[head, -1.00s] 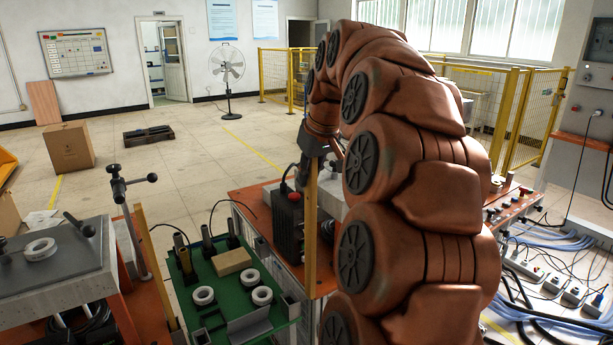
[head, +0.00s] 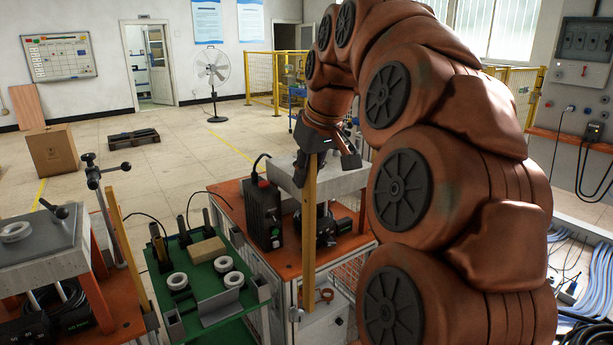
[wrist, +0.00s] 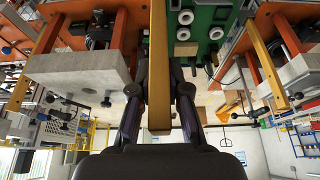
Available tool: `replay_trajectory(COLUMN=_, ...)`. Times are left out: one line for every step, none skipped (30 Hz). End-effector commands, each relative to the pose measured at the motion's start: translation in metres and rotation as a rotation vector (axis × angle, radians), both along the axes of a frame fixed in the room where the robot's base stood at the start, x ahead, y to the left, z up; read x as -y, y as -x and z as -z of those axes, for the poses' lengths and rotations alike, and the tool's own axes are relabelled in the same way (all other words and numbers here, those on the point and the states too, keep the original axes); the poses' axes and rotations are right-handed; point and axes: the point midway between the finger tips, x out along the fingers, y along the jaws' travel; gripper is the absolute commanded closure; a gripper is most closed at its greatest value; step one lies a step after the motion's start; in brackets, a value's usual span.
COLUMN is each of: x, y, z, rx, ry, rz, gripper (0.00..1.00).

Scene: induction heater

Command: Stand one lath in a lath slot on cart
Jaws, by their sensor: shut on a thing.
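My gripper (head: 326,166) is shut on a long wooden lath (head: 308,225) and holds it upright, in front of the orange workbench and to the right of the green cart (head: 200,262). In the wrist view the lath (wrist: 159,60) runs between the two fingers (wrist: 160,112). The cart has grey square sockets at its corners, such as the right one (head: 263,288); these look like lath slots. A second lath (head: 130,250) stands upright at the cart's left side. The held lath is apart from the cart, and its lower end appears above the floor.
The cart top holds white rings (head: 222,264), a tan block (head: 207,251) and dark upright handles. An orange workbench (head: 285,262) with a black box (head: 264,214) stands right of the cart. A grey-topped table (head: 45,262) stands at left. Open floor lies behind.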

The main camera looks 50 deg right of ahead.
Motion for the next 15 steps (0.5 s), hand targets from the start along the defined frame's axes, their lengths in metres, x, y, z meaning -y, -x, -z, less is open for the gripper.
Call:
replay_trajectory(x=0.0, y=0.0, z=-0.005, rx=0.001, ry=0.0, rz=0.0, gripper=1.0)
replay_trajectory(x=0.0, y=0.0, z=-0.007, rx=0.0, ry=0.0, rz=0.0, gripper=1.0)
replay_trajectory(x=0.0, y=0.0, z=-0.009, rx=0.0, ry=0.0, rz=0.001, gripper=1.0)
replay_trajectory(x=0.0, y=0.0, z=-0.011, rx=-0.001, ry=-0.001, rz=0.001, gripper=1.0)
replay_trajectory(x=0.0, y=0.0, z=-0.013, rx=-0.001, ry=-0.001, rz=0.001, gripper=1.0)
replay_trajectory(x=0.001, y=0.0, z=-0.016, rx=-0.002, ry=-0.001, rz=0.001, gripper=1.0)
replay_trajectory(x=0.001, y=0.0, z=-0.018, rx=-0.002, ry=-0.001, rz=0.002, gripper=1.0)
replay_trajectory(x=0.001, y=0.001, z=-0.02, rx=-0.002, ry=-0.001, rz=0.002, gripper=1.0)
replay_trajectory(x=0.001, y=0.001, z=-0.022, rx=-0.002, ry=-0.001, rz=0.002, gripper=1.0)
replay_trajectory(x=0.001, y=0.001, z=-0.024, rx=-0.001, ry=-0.001, rz=0.002, gripper=1.0)
replay_trajectory(x=0.001, y=0.001, z=-0.026, rx=-0.001, ry=0.0, rz=0.002, gripper=1.0)
replay_trajectory(x=0.001, y=0.001, z=-0.029, rx=0.0, ry=0.0, rz=0.003, gripper=1.0)
replay_trajectory(x=0.001, y=0.001, z=-0.031, rx=0.0, ry=0.0, rz=0.003, gripper=1.0)
replay_trajectory(x=0.001, y=0.001, z=-0.033, rx=0.0, ry=0.0, rz=0.003, gripper=1.0)
replay_trajectory(x=0.001, y=0.0, z=-0.036, rx=0.001, ry=0.0, rz=0.003, gripper=1.0)
